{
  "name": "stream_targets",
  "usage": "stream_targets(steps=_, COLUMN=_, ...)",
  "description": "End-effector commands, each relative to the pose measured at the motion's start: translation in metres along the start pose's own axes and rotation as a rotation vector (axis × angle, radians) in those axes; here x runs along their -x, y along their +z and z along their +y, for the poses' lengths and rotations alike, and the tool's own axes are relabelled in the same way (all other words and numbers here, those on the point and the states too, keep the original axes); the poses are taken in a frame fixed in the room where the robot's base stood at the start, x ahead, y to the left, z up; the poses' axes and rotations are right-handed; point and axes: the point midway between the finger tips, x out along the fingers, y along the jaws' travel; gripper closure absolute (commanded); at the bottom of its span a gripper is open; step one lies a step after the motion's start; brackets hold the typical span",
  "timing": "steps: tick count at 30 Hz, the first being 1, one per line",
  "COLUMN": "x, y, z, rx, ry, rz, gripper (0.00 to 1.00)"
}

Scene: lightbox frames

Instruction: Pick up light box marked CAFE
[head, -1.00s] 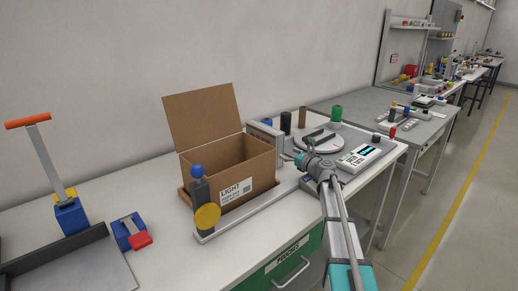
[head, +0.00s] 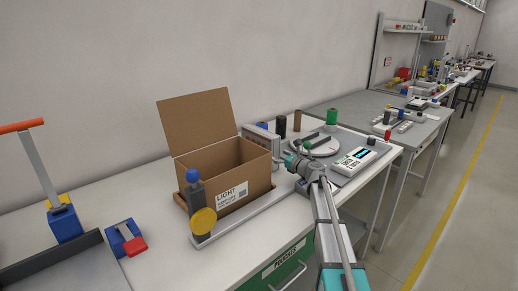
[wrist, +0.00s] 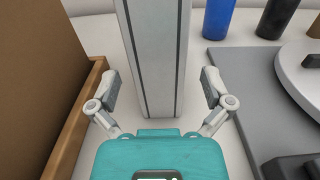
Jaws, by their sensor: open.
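An open brown cardboard box (head: 205,172) with its lid flap raised stands on the white workbench in the head view. Its white label reads LIGHT; the smaller print is too small to read, and I cannot make out CAFE. In the wrist view a brown box wall (wrist: 35,70) fills the left side. My gripper (head: 297,160) is just right of the box in the head view. In the wrist view my gripper (wrist: 158,85) is open, with a pale upright piece with dark stripes (wrist: 155,50) appearing between its fingers; I cannot tell whether they touch it. Nothing is held.
A yellow disc on a grey post (head: 202,220) stands before the box. A round plate (head: 318,145), a display unit (head: 353,160) and dark, brown and green cylinders are right of it. A blue-and-red device (head: 126,238) is at left. Bare bench (head: 135,195) lies left of the box.

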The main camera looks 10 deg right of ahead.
Motion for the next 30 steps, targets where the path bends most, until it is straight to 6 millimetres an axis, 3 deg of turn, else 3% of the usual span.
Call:
stream_targets(steps=8, x=-0.007, y=0.001, z=0.0, rx=0.0, ry=0.002, rz=0.0, gripper=0.0)
stream_targets(steps=21, x=-0.051, y=0.002, z=0.002, rx=0.0, ry=0.002, rz=0.0, gripper=0.0)
stream_targets(steps=30, x=-0.053, y=0.002, z=0.003, rx=0.0, ry=0.002, rz=0.0, gripper=0.0)
